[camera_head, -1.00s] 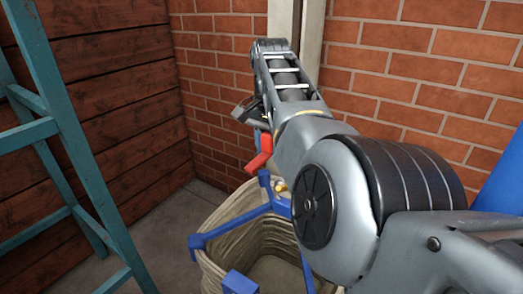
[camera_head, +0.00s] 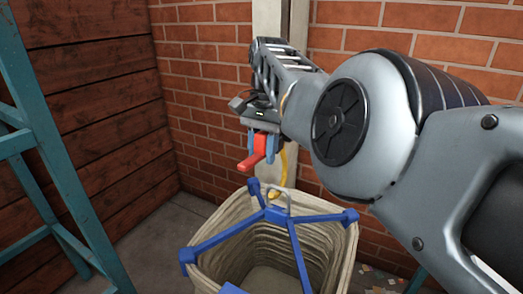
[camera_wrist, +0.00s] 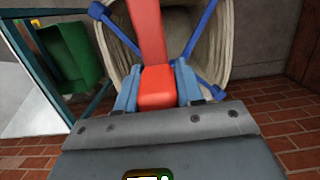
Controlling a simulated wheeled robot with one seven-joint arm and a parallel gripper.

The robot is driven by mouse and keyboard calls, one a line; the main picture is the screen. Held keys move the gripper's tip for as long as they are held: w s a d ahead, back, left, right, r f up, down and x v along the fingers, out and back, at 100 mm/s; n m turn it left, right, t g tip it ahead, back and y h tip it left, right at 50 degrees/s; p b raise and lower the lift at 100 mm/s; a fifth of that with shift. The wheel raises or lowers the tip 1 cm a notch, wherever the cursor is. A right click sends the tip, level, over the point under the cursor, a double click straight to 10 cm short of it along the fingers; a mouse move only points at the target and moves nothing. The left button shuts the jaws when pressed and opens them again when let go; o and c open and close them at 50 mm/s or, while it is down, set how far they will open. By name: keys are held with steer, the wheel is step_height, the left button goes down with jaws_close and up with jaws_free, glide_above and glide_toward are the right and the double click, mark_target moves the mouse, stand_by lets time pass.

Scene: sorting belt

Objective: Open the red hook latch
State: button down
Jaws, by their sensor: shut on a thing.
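The red hook latch (camera_head: 251,157) shows in the head view as a red bar sticking out from between my fingers. In the wrist view the red piece (camera_wrist: 156,88) sits between the two blue-grey fingers and runs up to the top edge. My gripper (camera_head: 262,147) is shut on it, above the rear rim of a beige bag. My gripper also fills the lower middle of the wrist view (camera_wrist: 157,80). What the latch is fixed to is hidden, so I cannot tell whether it is open or closed.
The open beige bag (camera_head: 341,240) with a blue frame (camera_head: 230,232) stands below, with a metal hook (camera_head: 285,192) on the frame. A yellow piece (camera_head: 284,165) hangs behind. A teal ladder (camera_head: 70,190) is at left; brick wall lies behind. A green container (camera_wrist: 72,55) shows in the wrist view.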

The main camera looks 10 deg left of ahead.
mark_target(264, 132)
steer(key=shift+f, duration=0.1)
steer(key=c, duration=0.8)
jaws_free()
steer(key=r+p, duration=0.4)
steer(key=r, duration=0.1)
steer(key=w+r+p, duration=0.1)
steer(key=r+p, duration=0.1)
steer(key=p, duration=0.1)
steer(key=shift+d+r, duration=0.25)
steer(key=shift+r, duration=0.15)
